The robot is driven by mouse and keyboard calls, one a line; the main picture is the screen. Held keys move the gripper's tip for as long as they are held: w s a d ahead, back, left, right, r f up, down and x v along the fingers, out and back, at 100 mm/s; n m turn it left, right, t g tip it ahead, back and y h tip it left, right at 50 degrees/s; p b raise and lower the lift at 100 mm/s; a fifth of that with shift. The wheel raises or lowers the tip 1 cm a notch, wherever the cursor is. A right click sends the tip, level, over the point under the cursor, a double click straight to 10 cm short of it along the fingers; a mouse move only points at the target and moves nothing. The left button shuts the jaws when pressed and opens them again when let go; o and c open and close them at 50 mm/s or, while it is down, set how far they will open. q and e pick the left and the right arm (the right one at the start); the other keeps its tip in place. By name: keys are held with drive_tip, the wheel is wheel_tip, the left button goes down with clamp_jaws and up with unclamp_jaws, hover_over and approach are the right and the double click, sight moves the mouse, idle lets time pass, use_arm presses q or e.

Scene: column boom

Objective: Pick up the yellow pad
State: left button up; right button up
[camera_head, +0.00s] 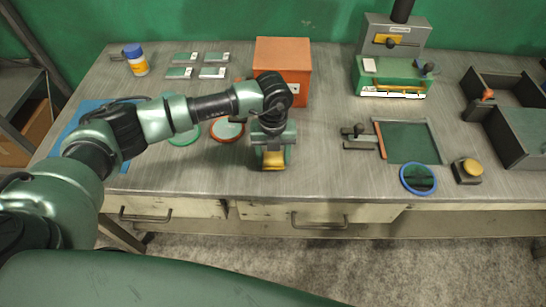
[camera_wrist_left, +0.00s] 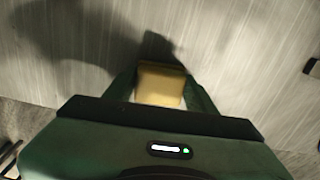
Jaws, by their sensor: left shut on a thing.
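The yellow pad (camera_head: 273,160) is a small block near the front of the workbench, left of centre in the head view. My left gripper (camera_head: 273,157) reaches down over it and is shut on it. In the left wrist view the yellow pad (camera_wrist_left: 160,84) sits between the two fingers of my left gripper (camera_wrist_left: 161,90), with a dark shadow on the grey bench behind it. I cannot tell whether the pad touches the bench. My right gripper is in neither view.
An orange box (camera_head: 282,62) stands behind my left arm. Green and red rings (camera_head: 228,131) lie left of the gripper. A green tray (camera_head: 410,142), a blue-rimmed disc (camera_head: 418,178) and a block with a yellow knob (camera_head: 467,170) are to the right. The bench just right of the gripper is clear.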

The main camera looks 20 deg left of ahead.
sight(273, 155)
use_arm(q)
wheel_tip(273, 155, up, 20)
drive_tip(key=b, duration=0.4)
drive_tip(key=shift+f, duration=0.2)
drive_tip(key=o, duration=0.6)
drive_tip(key=c, duration=0.4)
